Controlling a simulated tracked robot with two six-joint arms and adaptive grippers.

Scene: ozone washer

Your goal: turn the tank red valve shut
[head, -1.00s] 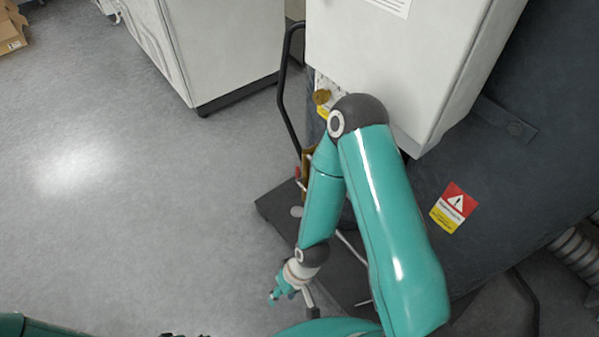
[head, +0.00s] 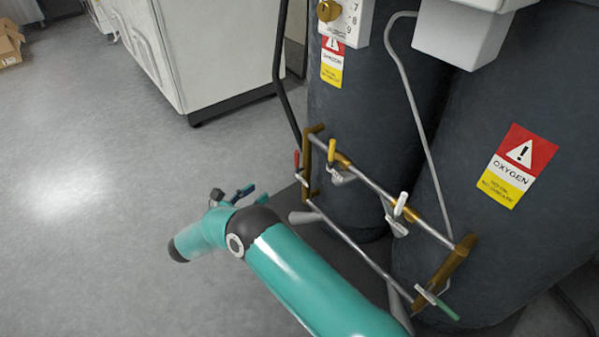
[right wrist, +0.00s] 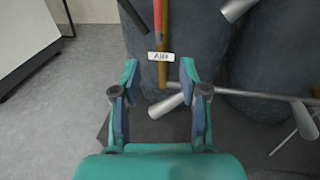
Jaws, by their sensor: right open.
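The red valve (head: 297,160) is a thin upright red lever at the left end of the pipe frame in front of the dark tanks. In the right wrist view, the red lever (right wrist: 157,14) shows at the top, above a small white tag reading "AIR" (right wrist: 161,56). My right gripper (head: 240,193) is left of and below the valve in the head view. In the right wrist view, its two fingers (right wrist: 159,68) stand apart, with the tag between and slightly above their tips. It holds nothing. My left gripper is not in view.
The frame also carries a yellow lever (head: 332,151), a white lever (head: 401,204) and a green lever (head: 447,312). Two dark tanks (head: 345,110) stand behind. A white cabinet (head: 215,50) is at the back left. The grey floor (head: 90,200) on the left is clear.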

